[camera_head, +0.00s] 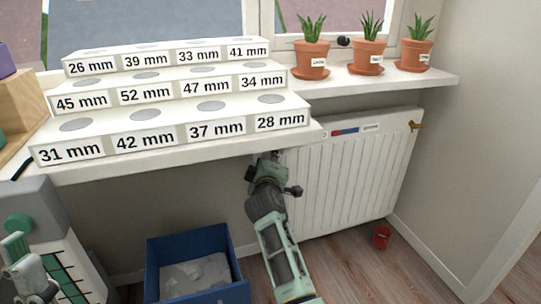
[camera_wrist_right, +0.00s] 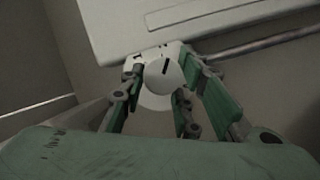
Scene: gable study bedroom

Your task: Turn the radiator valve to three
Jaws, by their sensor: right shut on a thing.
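The white radiator (camera_head: 345,175) hangs on the wall below the right windowsill. My right gripper (camera_head: 272,162) is at its upper left corner, where the gripper hides the valve in the head view. In the right wrist view, the round white valve knob (camera_wrist_right: 163,75) sits between the two fingers of my right gripper (camera_wrist_right: 160,88), which is shut on it. A dark mark shows on the knob; I cannot read any number. At the lower left of the head view, mint and grey parts show, seemingly of my left arm; its fingertips are not clear.
A stepped white block (camera_head: 180,115) with millimetre labels stands on the windowsill (camera_head: 395,78), with potted plants (camera_head: 312,60) to its right. A blue bin (camera_head: 195,240) stands on the floor left of my right arm. A small red object (camera_head: 381,238) lies below the radiator.

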